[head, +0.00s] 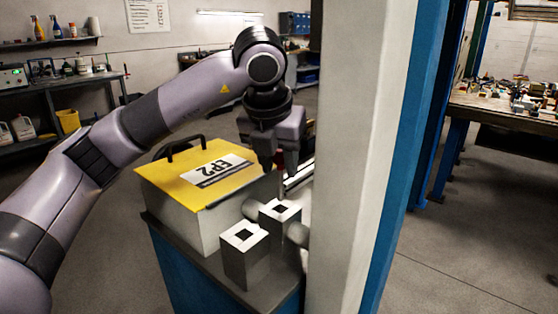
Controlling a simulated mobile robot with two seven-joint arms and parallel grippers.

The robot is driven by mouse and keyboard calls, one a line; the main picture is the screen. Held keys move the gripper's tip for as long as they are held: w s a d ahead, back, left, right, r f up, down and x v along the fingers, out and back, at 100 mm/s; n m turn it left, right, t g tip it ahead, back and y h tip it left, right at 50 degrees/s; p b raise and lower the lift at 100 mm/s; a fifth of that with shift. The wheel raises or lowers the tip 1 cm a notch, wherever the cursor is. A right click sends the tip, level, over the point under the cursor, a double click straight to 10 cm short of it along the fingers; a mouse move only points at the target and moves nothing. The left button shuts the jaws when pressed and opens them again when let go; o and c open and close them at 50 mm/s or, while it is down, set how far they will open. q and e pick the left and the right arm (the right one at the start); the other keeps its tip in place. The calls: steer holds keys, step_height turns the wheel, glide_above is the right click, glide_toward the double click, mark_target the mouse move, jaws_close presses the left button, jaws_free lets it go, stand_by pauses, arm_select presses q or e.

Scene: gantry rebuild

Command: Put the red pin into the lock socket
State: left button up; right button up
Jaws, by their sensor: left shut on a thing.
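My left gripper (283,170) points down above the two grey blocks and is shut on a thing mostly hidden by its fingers. A thin tip shows below them, over the rear block; I take it for the red pin, though its colour is hard to tell. The rear block (290,222) and the front block (245,264) each have a dark square hole in a pale top. I cannot tell which is the lock socket. The tip appears above the rear hole, apart from it. My right gripper is not in view.
The blocks stand on a blue-sided cabinet (182,268) beside a yellow-lidded box (185,184) marked EP2. A tall white post (355,160) and a blue post (412,140) stand close on the right. A cluttered workbench (500,108) is at far right.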

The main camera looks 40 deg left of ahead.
mark_target(279, 190)
arm_select(q)
steer(key=shift+f, duration=0.1)
stand_by(0.3)
steer(key=shift+f+b, duration=1.75)
steer(key=shift+f, duration=0.1)
steer(key=shift+f, duration=0.15)
steer(key=shift+f+b, duration=0.65)
steer(key=shift+f, duration=0.15)
steer(key=o, duration=1.8)
